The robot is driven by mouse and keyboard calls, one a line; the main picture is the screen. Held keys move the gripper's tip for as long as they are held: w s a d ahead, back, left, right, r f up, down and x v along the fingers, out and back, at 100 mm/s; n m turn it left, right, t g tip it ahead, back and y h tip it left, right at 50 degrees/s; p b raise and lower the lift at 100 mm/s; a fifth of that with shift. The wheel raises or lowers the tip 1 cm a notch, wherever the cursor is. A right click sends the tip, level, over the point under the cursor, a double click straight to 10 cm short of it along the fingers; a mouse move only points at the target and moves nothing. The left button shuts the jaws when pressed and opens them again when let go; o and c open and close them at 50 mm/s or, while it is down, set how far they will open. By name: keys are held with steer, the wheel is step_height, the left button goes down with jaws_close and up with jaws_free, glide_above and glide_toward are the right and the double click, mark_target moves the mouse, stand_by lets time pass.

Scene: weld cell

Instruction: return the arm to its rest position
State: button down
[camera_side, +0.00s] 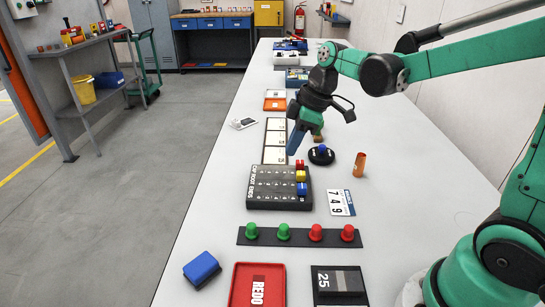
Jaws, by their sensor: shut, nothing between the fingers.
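My gripper (294,146) hangs from the green and black arm, which reaches in from the right over the long white table (215,220). It points down with its blue fingertips close together and nothing seen between them. It is above the middle of the table, behind the dark board with rows of holes (262,187) and to the left of the black round base with a blue knob (321,154). I cannot tell how high its tips are above the table.
An orange cylinder (359,165) stands right of the gripper. A strip with green and red buttons (265,238), a blue block (201,269), a red tray (237,286) and a black card (338,282) lie nearer. White panels (274,140) lie behind. The table's left edge is mostly clear.

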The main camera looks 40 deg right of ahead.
steer(key=shift+r, duration=0.25)
steer(key=s+a+m+t+h, duration=0.2)
steer(key=s+m+t, duration=0.2)
steer(key=s+m, duration=0.4)
steer(key=shift+a+r+m+t+h, duration=0.3)
steer(key=shift+a+m, duration=0.05)
steer(key=shift+m, duration=0.15)
